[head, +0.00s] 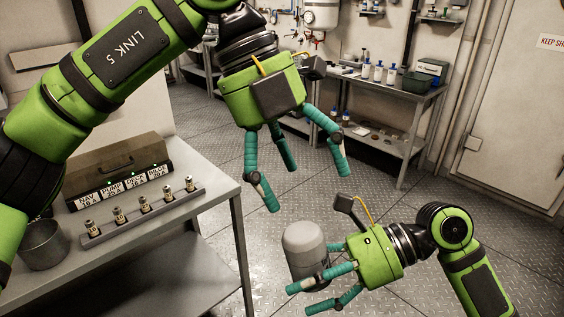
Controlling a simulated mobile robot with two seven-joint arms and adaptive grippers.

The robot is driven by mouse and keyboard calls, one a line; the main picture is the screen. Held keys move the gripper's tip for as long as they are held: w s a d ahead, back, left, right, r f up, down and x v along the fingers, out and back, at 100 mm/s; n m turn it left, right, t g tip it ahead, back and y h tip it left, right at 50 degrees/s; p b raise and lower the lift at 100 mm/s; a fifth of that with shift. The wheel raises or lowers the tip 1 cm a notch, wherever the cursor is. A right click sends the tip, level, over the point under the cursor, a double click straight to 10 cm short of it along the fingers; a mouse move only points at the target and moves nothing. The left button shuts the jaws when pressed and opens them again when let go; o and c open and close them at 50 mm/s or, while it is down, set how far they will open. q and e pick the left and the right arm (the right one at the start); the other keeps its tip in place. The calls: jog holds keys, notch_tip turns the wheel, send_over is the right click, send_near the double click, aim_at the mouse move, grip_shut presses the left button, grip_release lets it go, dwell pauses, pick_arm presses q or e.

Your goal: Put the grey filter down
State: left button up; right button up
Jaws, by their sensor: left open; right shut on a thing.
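The grey filter (304,241) is a rounded cylinder, held about upright at the lower middle of the head view. My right gripper (322,285) is shut on the grey filter; its teal fingers reach around the lower part from the right. Part of the filter's lower side is hidden behind the fingers. It is held out to the right of the near table, with floor behind it in the picture. My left gripper (300,180) is higher up, open and empty, its teal fingers spread and pointing down.
A grey metal table (185,230) at the left bears a labelled box with green lights (122,172), a rail of several small cylinders (145,212) and a metal bucket (42,246). The floor between is clear.

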aim_at(303, 231)
pick_arm(q)
jog(key=shift+t+y, duration=0.6)
jog(key=shift+y, duration=0.2)
jog(key=x, duration=0.3)
jog(key=a+x, duration=0.1)
jog(key=x, duration=0.6)
jog(key=shift+s+a+f, duration=0.1)
jog(key=shift+a+f, duration=0.1)
jog(key=shift+f, duration=0.35)
jog(key=c, duration=1.5)
jog(key=o, duration=1.5)
